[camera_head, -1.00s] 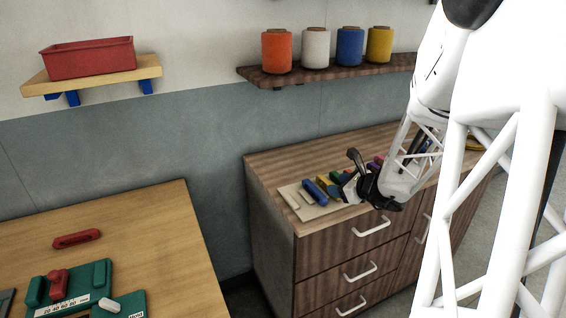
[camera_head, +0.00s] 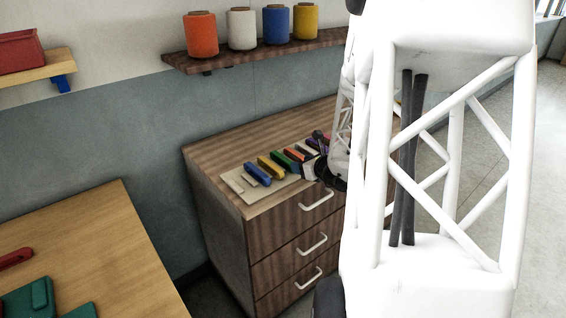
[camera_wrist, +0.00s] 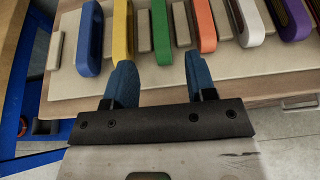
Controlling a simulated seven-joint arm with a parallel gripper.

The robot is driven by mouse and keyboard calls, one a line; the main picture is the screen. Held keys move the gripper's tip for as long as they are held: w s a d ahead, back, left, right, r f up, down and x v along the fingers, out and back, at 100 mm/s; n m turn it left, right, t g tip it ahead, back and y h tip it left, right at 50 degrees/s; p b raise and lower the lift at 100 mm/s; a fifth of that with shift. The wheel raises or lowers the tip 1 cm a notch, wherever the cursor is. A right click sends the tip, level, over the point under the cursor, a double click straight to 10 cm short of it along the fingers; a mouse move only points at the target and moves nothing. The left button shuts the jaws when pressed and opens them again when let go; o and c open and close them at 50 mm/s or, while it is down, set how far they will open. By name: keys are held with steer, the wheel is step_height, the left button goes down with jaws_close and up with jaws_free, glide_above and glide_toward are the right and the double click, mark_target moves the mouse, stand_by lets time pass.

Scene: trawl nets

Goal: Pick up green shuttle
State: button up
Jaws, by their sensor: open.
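The green shuttle (camera_head: 283,162) lies on a pale board (camera_head: 237,184) on top of the wooden drawer cabinet, between the yellow and the orange shuttle. In the wrist view the green shuttle (camera_wrist: 161,32) stands out lengthwise ahead of my gripper (camera_wrist: 161,82). My gripper's two blue fingers are apart, with nothing between them. The green shuttle lies beyond the tips, roughly in line with the gap. In the head view my gripper is mostly hidden behind my arm at the cabinet's front edge.
Blue (camera_wrist: 89,38), yellow (camera_wrist: 122,30), orange (camera_wrist: 204,25), white (camera_wrist: 247,22) and purple (camera_wrist: 289,18) shuttles lie in the same row, with short tan pegs between some. Several thread spools (camera_head: 241,30) stand on a shelf above. A wooden table (camera_head: 110,240) is at left.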

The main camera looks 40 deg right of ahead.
mark_target(288, 161)
steer(key=shift+x, duration=0.8)
steer(key=shift+w, duration=0.1)
steer(key=shift+x, duration=2.5)
jaws_close()
